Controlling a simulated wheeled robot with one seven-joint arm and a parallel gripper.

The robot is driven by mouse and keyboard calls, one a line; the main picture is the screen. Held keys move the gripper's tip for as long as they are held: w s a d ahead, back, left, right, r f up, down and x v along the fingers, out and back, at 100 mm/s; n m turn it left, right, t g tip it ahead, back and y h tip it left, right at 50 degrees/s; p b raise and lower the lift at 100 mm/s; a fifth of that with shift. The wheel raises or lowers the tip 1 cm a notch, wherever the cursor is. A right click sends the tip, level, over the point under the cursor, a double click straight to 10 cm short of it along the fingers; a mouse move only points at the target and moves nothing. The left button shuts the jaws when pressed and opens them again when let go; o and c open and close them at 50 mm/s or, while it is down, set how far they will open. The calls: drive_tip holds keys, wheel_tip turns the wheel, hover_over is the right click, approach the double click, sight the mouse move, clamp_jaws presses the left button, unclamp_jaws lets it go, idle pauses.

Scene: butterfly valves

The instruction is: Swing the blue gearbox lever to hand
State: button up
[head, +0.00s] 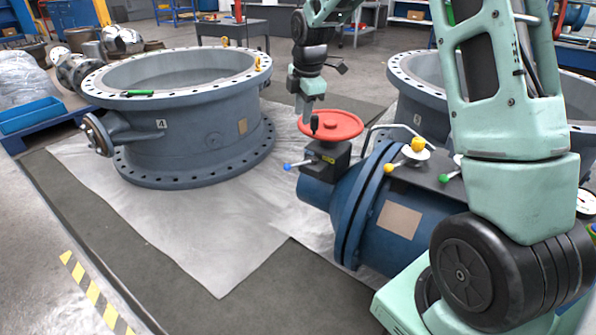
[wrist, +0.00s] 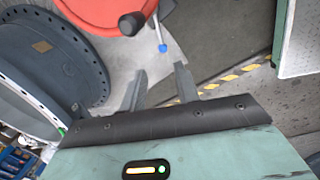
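The blue lever (head: 287,167) is a thin silver rod with a blue ball end. It sticks out to the left from the dark gearbox (head: 326,158), below the red handwheel (head: 338,126). In the wrist view the blue lever's ball (wrist: 162,48) shows beyond the fingertips, roughly in line with the gap between them. My gripper (head: 307,112) is near the left rim of the handwheel, above the lever. In the wrist view my gripper (wrist: 158,76) has its two fingers apart with nothing between them. The lever's inner end is partly hidden by the handwheel there.
The handwheel's black knob (wrist: 132,24) stands close to the lever in the wrist view. A yellow-ended lever (head: 389,168) and a green-ended lever (head: 443,178) sit right of the gearbox. A large flanged valve body (head: 190,120) stands left. The sheet-covered floor (head: 225,235) between is clear.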

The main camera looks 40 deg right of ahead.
sight(298, 165)
drive_tip(key=w+f+b, duration=0.1)
drive_tip(key=f+b, duration=0.1)
drive_tip(key=f, duration=0.3)
drive_tip(key=w+f+b, duration=0.1)
drive_tip(key=f+b, duration=0.1)
drive_tip(key=f, duration=0.4)
drive_tip(key=w+f+b, duration=0.1)
drive_tip(key=f+b, duration=0.1)
drive_tip(key=f, duration=0.4)
drive_tip(key=shift+w+d, duration=0.2)
drive_tip(key=shift+d, duration=0.2)
clamp_jaws()
